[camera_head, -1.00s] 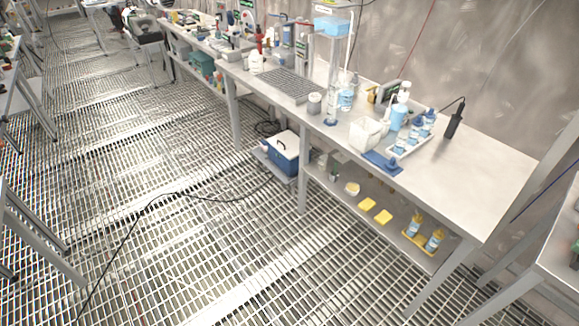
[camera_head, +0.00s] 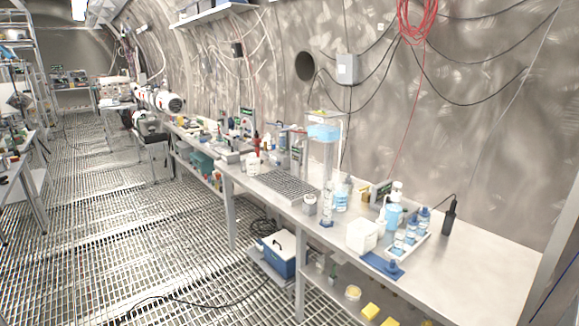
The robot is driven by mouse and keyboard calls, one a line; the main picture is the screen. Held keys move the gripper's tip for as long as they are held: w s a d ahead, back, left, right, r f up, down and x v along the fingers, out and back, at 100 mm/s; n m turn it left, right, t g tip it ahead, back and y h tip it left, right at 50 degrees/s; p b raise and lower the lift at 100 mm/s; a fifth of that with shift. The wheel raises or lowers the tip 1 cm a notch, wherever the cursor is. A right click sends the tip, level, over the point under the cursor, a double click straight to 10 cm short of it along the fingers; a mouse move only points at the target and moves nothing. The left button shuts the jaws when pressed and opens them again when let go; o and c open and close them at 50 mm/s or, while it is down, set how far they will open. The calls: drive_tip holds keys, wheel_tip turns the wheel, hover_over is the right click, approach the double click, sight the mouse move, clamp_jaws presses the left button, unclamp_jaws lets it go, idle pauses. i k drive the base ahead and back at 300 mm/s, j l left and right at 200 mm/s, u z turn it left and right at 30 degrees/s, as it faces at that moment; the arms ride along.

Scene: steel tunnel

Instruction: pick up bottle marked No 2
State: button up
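Several small bottles with blue caps and pale labels stand in a white rack (camera_head: 424,243) on the steel bench (camera_head: 490,262) at the right. One of these bottles (camera_head: 411,236) stands near the middle of the rack. A larger blue-labelled bottle (camera_head: 341,198) stands farther left on the bench. The labels are too small to read, so I cannot tell which bottle is marked No 2. My gripper is not in view.
A white box (camera_head: 361,235), a blue mat (camera_head: 380,266) and a black upright device (camera_head: 449,217) stand near the rack. The bench's right end is clear. The grating floor has a black cable (camera_head: 180,299).

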sight(399, 243)
drive_tip(key=i+j+z, duration=0.2)
drive_tip(key=i, duration=0.2)
drive_tip(key=i+z, duration=0.15)
drive_tip(key=i, duration=0.25)
drive_tip(key=i+j+z, duration=0.2)
drive_tip(key=i, duration=0.2)
